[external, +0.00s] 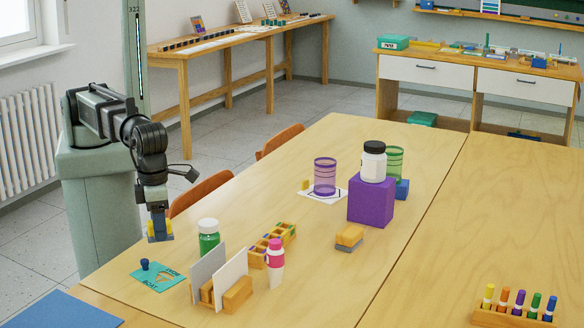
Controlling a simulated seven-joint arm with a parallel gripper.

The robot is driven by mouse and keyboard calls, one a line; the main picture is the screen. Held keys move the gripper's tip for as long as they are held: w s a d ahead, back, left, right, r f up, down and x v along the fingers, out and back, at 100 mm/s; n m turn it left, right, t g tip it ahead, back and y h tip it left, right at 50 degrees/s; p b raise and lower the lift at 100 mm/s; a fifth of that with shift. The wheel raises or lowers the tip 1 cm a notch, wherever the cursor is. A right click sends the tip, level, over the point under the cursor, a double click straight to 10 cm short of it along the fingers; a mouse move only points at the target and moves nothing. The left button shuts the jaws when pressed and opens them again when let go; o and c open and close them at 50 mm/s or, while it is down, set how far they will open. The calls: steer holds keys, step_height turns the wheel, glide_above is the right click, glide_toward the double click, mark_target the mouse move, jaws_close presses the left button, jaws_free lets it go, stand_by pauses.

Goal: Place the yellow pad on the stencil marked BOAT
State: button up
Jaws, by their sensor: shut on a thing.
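The teal stencil (158,277) lies flat near the left edge of the table, with a boat-like cut-out and lettering too small to read surely. A dark blue knob (145,265) stands at its left corner. My gripper (160,234) points down, above and behind the stencil in the picture, near the table's left edge. It is shut on the yellow pad (153,239), which shows as yellow patches around the fingertips and is partly hidden by them. The pad is held in the air, apart from the stencil.
A yellow-and-grey block (349,236) and a purple cube (370,202) are farther right. The table's middle front is clear.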

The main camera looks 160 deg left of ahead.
mark_target(165, 270)
steer(key=shift+f, duration=4.25)
steer(key=shift+f, duration=0.1)
steer(key=o, duration=1)
steer(key=shift+o, duration=0.2)
step_height(165, 270, up, 12)
steer(key=shift+r, duration=0.1)
